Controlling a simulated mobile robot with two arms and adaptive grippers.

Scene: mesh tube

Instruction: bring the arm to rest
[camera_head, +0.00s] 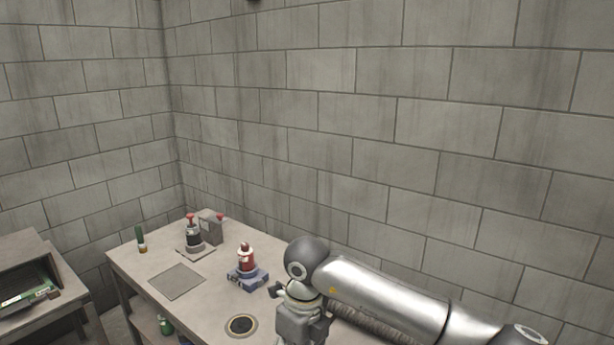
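My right arm (390,295) comes in from the right and bends down at a dark joint over the near right part of the table (209,303). My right gripper (300,322) is under that joint, partly cut off by the lower picture edge. Its fingertips are not clear, so I cannot tell whether it is open or shut or holds anything. My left arm and gripper are not in view.
A red and white piece stands on a blue base (248,280), left of my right gripper. Behind are a square plate (177,281), a red-topped device (193,234), a grey box (211,226) and a green bottle (140,237). Block walls enclose the back.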

